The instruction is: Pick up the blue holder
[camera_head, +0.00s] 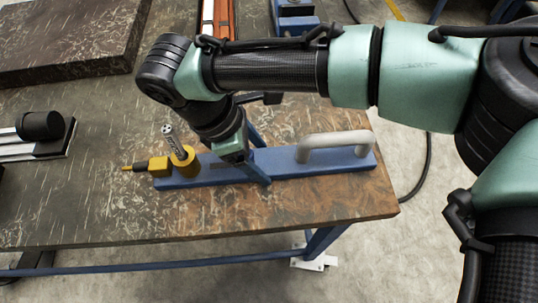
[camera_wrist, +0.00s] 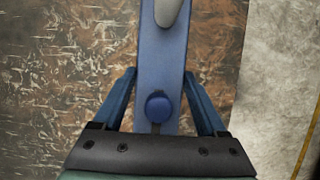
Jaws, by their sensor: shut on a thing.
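The blue holder (camera_head: 285,164) is a long, flat blue bar near the table's front right edge. It has a pale grey loop handle (camera_head: 335,141) at its right and yellow fittings (camera_head: 180,162) at its left. My gripper (camera_head: 258,160) is over its middle with blue fingers either side of the bar. In the wrist view, my gripper (camera_wrist: 159,75) is shut on the bar of the blue holder (camera_wrist: 163,65), beside a round blue knob (camera_wrist: 158,107). The bar looks level and at table height; I cannot tell whether it touches the table.
The worn brown table (camera_head: 100,205) has free room at its front left. A dark slab (camera_head: 70,40) lies at the back left, and a rail with a black cylinder (camera_head: 40,126) at the left. An orange object (camera_head: 218,18) and a blue fixture (camera_head: 294,22) stand behind my arm.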

